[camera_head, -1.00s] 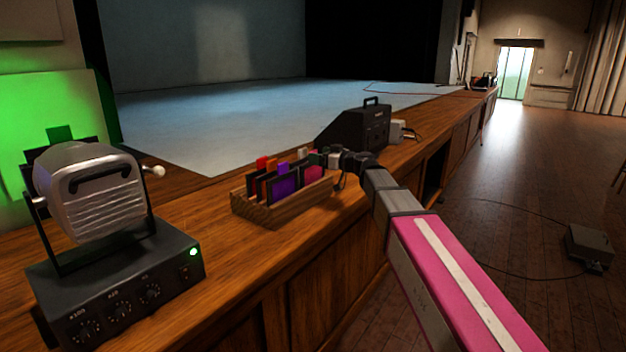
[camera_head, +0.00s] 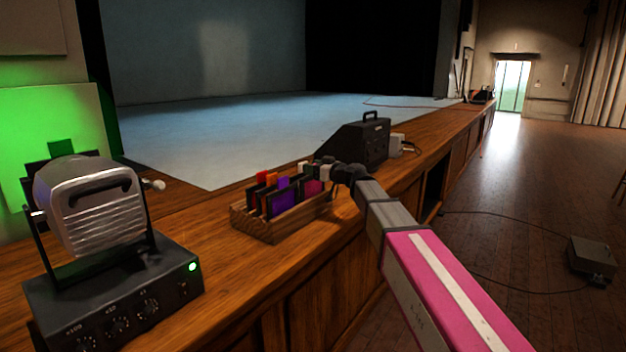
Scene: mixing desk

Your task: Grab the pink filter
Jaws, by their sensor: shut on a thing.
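The pink filter (camera_head: 313,187) stands at the right end of a wooden rack (camera_head: 283,226) on the wooden ledge. Red, orange and purple filters (camera_head: 281,203) stand in the rack to its left. My gripper (camera_head: 316,171) is at the top of the pink filter, with my arm reaching in from the lower right. The gripper is shut on the pink filter. The fingertips are small and partly hidden, so the exact grip point is unclear. The filter's lower edge is hidden by the rack's side, and I cannot tell if it is clear of its slot.
A silver lamp (camera_head: 90,205) on a black control box (camera_head: 115,290) with a green light stands at the left. A black case (camera_head: 358,140) stands just behind the gripper. The ledge between the lamp and rack is clear. A grey box (camera_head: 592,256) with a cable lies on the floor.

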